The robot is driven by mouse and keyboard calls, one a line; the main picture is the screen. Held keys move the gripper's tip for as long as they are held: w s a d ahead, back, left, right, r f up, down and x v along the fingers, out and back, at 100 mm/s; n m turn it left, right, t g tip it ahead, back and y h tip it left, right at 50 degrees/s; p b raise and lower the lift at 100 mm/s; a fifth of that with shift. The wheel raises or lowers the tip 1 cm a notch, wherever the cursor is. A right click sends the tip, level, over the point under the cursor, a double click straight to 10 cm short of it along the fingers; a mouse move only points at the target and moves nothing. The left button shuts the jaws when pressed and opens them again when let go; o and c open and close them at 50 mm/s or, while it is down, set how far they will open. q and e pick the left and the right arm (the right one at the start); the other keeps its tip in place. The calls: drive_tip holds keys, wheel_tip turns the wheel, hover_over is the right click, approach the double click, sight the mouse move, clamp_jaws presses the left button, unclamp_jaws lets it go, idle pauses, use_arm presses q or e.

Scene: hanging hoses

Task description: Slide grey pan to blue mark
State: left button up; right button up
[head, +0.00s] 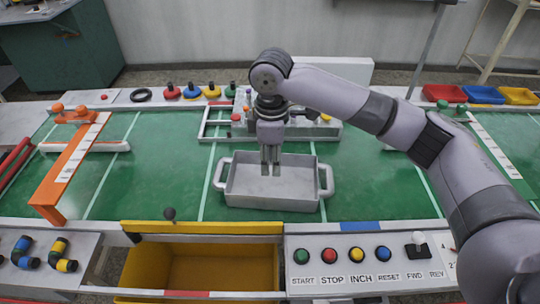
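The grey pan (243,197) is a shallow rectangular tray with a loop handle at each short end. It sits level on the green surface in the middle of the head view. A blue mark (361,226) is on the white front edge, to the right of the pan and nearer to me. My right gripper (270,172) points down, with its fingertips over or inside the back part of the pan. The fingers are close together with a narrow gap, and whether they touch the pan is unclear. My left gripper is out of view.
An orange bracket (66,170) stands at the left of the green surface (370,185). A white frame (212,128) with small parts lies behind the pan. A yellow drawer (205,265) and a button panel (350,275) are in front. The surface just right of the pan looks clear.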

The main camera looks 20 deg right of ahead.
sight(271, 209)
wheel_tip(271, 209, down, 18)
drive_tip(key=shift+r, duration=0.25)
idle(0.5)
clamp_jaws()
idle(1.0)
